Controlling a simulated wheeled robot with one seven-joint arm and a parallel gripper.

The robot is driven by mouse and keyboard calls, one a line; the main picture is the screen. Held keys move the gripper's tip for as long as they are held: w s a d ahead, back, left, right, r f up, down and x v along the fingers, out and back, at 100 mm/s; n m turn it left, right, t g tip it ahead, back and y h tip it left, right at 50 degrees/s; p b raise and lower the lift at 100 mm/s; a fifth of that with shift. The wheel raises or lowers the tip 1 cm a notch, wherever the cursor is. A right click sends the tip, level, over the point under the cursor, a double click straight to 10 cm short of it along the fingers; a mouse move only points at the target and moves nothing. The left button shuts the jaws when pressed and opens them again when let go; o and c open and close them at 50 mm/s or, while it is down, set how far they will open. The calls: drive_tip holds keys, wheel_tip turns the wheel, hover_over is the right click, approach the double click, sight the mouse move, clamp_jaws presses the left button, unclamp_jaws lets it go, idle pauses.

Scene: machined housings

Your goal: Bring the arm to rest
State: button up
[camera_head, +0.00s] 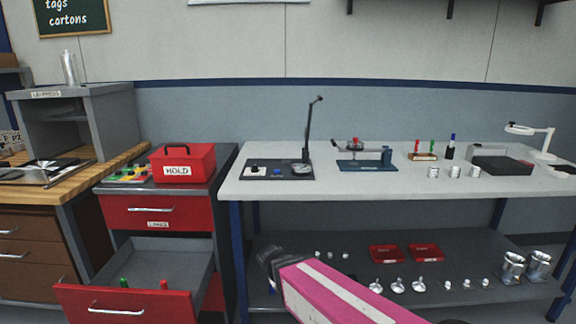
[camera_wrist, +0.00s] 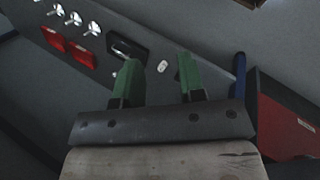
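My arm (camera_head: 325,291), pink with a white stripe, reaches in from the lower right of the head view. Its dark end is in front of the bench's lower shelf, to the right of the open drawer. In the wrist view my gripper (camera_wrist: 155,60) has its two green fingers apart, with nothing held between them. The small white part (camera_wrist: 162,67) seen through the gap lies beyond the fingers. In the head view the fingers cannot be made out.
The red cabinet's lower drawer (camera_head: 125,307) stands open, close left of my arm. A red HOLD box (camera_head: 183,164) sits on top. The grey bench (camera_head: 400,186) carries fixtures and small parts. Its lower shelf (camera_head: 330,240) holds red trays (camera_head: 386,254) and several metal parts.

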drive_tip(key=w+d+m+y, duration=0.1)
drive_tip(key=d+m+y, duration=0.1)
drive_tip(key=d, duration=0.6)
drive_tip(key=w+d+r+m+y, duration=0.1)
drive_tip(key=d+m+y, duration=0.2)
drive_tip(key=d, duration=0.6)
drive_tip(key=shift+w+d+r+g, duration=0.15)
drive_tip(key=shift+w+r+g, duration=0.1)
drive_tip(key=shift+g, duration=0.05)
drive_tip(key=shift+w, duration=0.1)
